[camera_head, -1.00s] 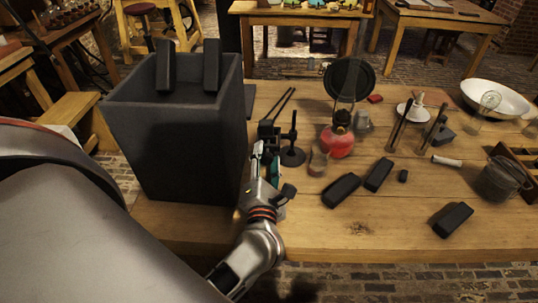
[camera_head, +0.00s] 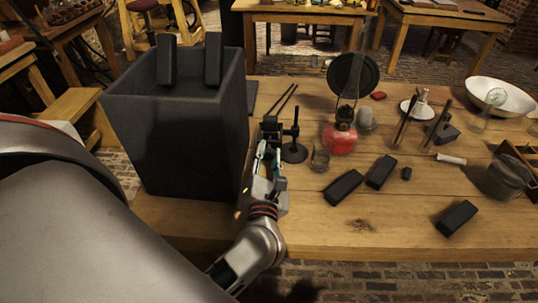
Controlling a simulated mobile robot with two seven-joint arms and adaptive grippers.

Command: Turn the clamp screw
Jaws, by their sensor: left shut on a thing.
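A small dark clamp (camera_head: 270,127) stands on the wooden table just right of the big dark jar (camera_head: 175,140). Its screw faces my side and is mostly hidden by my fingers. My left gripper (camera_head: 268,156) reaches up to the clamp from the front. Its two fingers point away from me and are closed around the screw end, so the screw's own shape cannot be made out. My right gripper is not in view.
A dark stand with an upright rod (camera_head: 294,150) is close right of the clamp. A red lamp (camera_head: 340,139), a small glass (camera_head: 320,160) and dark blocks (camera_head: 343,187) lie farther right. The front right tabletop (camera_head: 400,225) is mostly clear.

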